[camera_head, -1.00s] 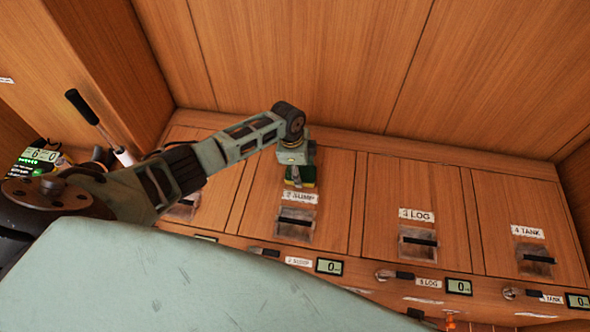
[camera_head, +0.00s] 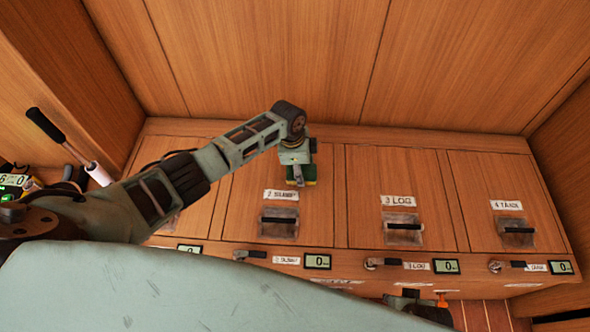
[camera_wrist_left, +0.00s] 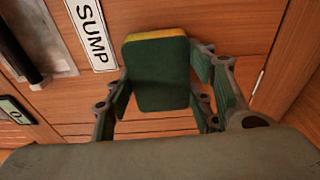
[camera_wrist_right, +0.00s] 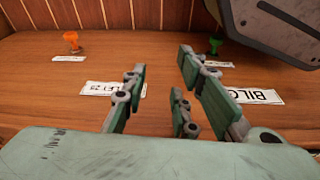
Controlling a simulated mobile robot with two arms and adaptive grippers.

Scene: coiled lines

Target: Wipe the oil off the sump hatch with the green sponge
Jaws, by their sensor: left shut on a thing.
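The sump hatch (camera_head: 238,205) is a wooden panel with a "2 SUMP" label (camera_head: 281,195) and a recessed dark handle (camera_head: 279,222). My left gripper (camera_head: 299,176) is over its upper right part, shut on the green sponge (camera_wrist_left: 160,75). The sponge has a dark green face and a yellow edge. In the left wrist view it sits between the fingers beside the label; I cannot tell if it touches the wood. No oil is visible; the sponge and gripper hide part of the hatch. My right gripper (camera_wrist_right: 163,70) is open and empty above a wooden surface.
The log hatch (camera_head: 365,215) and tank hatch (camera_head: 475,215) lie to the right. Below are small levers (camera_head: 384,263) and displays (camera_head: 317,261). An orange knob (camera_wrist_right: 72,40) and green knob (camera_wrist_right: 215,44) stand beyond my right gripper. A tall wooden wall (camera_head: 280,60) rises behind.

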